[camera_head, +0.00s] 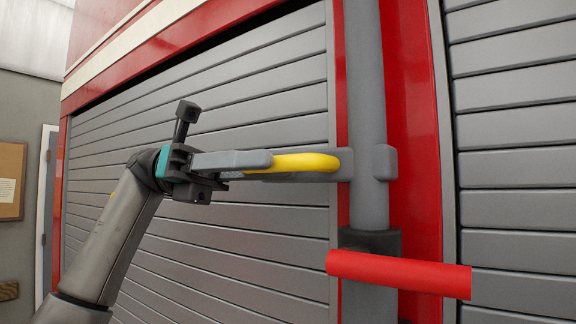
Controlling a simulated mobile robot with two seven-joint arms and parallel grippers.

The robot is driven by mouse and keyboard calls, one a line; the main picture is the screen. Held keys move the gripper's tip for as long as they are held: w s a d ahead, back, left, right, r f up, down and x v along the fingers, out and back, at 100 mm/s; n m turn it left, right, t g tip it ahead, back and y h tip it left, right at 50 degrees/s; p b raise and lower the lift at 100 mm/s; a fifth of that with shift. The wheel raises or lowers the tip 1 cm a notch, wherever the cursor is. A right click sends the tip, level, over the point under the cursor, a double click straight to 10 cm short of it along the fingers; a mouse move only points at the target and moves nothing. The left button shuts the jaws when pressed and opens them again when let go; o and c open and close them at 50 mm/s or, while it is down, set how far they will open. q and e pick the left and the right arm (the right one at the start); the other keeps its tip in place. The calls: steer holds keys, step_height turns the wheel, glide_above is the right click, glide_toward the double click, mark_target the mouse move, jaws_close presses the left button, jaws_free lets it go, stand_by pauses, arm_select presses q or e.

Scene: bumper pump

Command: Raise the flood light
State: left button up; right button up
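A grey vertical pole (367,90) stands in front of a red truck panel. A grey collar (383,163) sits on the pole, and a yellow lever (307,163) reaches left from beside it. A red bar (400,273) sticks out lower down, near a dark block (370,241) on the pole. My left gripper (268,168) is level with the yellow lever, its near grey finger overlapping the lever's left end. Whether it grips or only lines up with the lever is hidden. The lamp head of the flood light is out of view. My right gripper is not in view.
Grey slatted shutters (515,160) fill both sides behind the pole, framed in red. A brown notice board (10,180) hangs on the wall at far left. Free space lies in front of the left shutter.

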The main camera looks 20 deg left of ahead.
mark_target(322, 161)
arm_select(q)
steer(key=shift+x, duration=1.85)
jaws_close()
